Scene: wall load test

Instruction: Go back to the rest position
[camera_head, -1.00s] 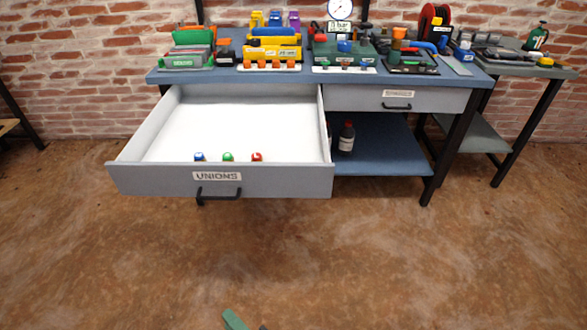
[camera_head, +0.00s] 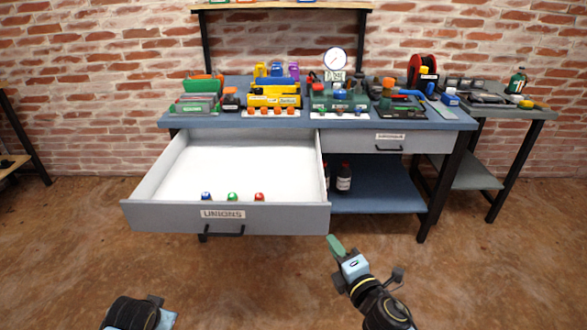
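My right gripper (camera_head: 335,244) is above the floor in front of the workbench, to the right of the open drawer. Its green tip points up and left, and from this angle I cannot tell whether the fingers are open or shut. It is apart from the drawer. My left arm shows only as a black and light blue part at the bottom left edge, and its fingertips are not visible. The open drawer (camera_head: 165,216), labelled UNIONS, holds a blue, a green and a red fitting near its front wall.
The workbench (camera_head: 300,121) carries coloured fittings, tools and a pressure gauge (camera_head: 335,60). A second drawer (camera_head: 428,141) is shut, above a blue shelf (camera_head: 375,196) with dark bottles. A side table (camera_head: 541,114) stands at the right. The front floor is clear.

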